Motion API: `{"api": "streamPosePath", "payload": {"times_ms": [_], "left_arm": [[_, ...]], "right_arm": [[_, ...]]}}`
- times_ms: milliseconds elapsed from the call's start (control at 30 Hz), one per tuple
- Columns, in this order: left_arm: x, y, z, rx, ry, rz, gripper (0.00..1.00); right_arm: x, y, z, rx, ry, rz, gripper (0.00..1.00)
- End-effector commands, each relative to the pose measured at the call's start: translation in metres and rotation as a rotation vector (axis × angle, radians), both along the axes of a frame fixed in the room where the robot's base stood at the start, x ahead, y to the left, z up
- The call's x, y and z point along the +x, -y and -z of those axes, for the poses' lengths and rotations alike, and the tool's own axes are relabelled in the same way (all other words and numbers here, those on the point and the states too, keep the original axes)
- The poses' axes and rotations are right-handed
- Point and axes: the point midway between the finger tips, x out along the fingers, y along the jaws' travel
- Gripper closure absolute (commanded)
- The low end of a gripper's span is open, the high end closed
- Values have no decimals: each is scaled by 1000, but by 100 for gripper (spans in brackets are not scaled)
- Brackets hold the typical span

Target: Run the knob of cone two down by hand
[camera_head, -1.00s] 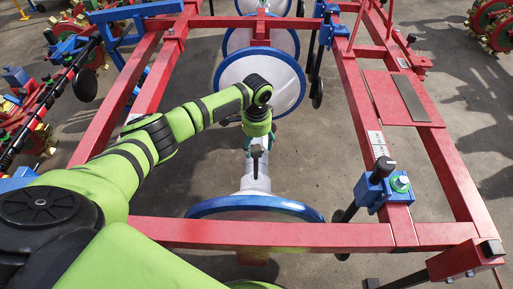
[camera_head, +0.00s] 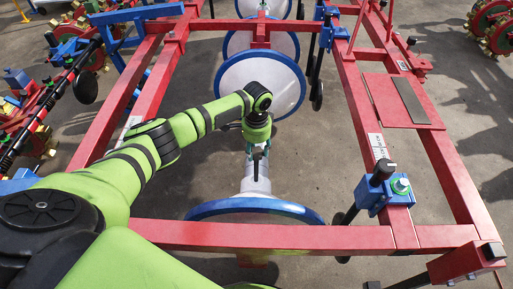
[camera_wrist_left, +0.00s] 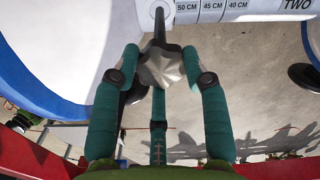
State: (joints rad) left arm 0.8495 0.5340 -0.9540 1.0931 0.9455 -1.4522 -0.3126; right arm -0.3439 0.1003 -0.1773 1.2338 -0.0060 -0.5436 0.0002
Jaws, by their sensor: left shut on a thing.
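My left gripper (camera_head: 256,150) is over the tube of a cone, in the middle of the red frame. In the left wrist view its teal fingers (camera_wrist_left: 161,52) are shut around a grey, star-shaped knob (camera_wrist_left: 165,70). A dark rod (camera_wrist_left: 159,24) runs from the knob to the pale tube. The tube (camera_wrist_left: 245,9) carries labels "50 CM", "45 CM", "40 CM" and "TWO". In the head view the tube (camera_head: 257,186) lies between two blue-rimmed cones, and the gripper hides most of the knob. My right gripper is not in view.
A pale cone with a blue rim (camera_head: 295,110) stands just behind the gripper. Another blue rim (camera_head: 255,205) is nearer. Red beams (camera_head: 260,235) enclose the work area. A blue clamp (camera_head: 372,192) sits on the right beam. Bare ground lies between tube and right beam.

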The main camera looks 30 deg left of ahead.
Motion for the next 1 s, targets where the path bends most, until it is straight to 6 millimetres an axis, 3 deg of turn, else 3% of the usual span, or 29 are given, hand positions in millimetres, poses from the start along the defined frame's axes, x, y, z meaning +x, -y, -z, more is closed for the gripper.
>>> {"api": "streamPosePath", "payload": {"times_ms": [600, 1000], "left_arm": [[-1, 3, 0, -7, -2, 401, 88], [-1, 4, 1, -8, -1, 536, 88]], "right_arm": [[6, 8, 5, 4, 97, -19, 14], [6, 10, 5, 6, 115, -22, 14]]}}
